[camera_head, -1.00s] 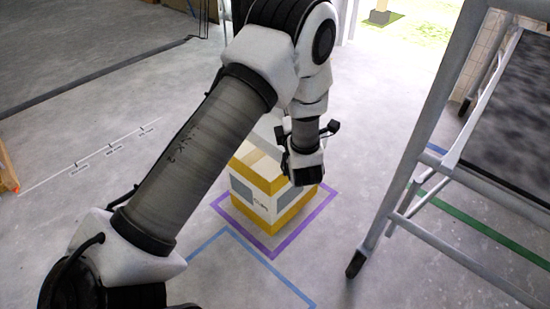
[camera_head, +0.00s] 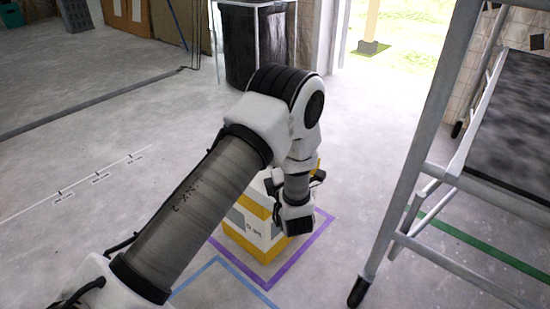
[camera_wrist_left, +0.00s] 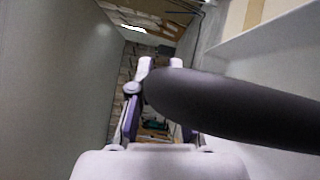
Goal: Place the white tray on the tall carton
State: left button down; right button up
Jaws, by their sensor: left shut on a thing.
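A white carton with yellow bands (camera_head: 233,228) stands upright on the floor inside a purple tape outline, in the middle of the head view. My left arm and wrist hide its top and much of its right side. My left gripper (camera_wrist_left: 160,70) shows in the left wrist view, its two fingers partly covered by a dark rounded part. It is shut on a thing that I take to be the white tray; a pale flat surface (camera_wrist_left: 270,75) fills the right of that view. In the head view the held thing is hidden behind my arm. My right gripper is out of view.
A metal frame (camera_head: 415,170) on castors stands at the right, with a dark speckled panel (camera_head: 515,125). A black bin (camera_head: 252,45) stands at the back. Blue tape (camera_head: 230,270) marks the floor in front. The floor at the left is clear.

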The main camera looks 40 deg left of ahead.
pick_arm(q)
jog(key=c, duration=1.5)
grip_release()
jog(key=shift+f, duration=0.2)
jog(key=o, duration=0.4)
jog(key=shift+r, duration=0.1)
jog(key=shift+r, duration=0.25)
jog(key=p+v, duration=0.5)
jog(key=v, duration=0.6)
jog(key=shift+s+d, duration=0.25)
jog(key=shift+s+d+f, duration=0.1)
jog(key=shift+f, duration=0.1)
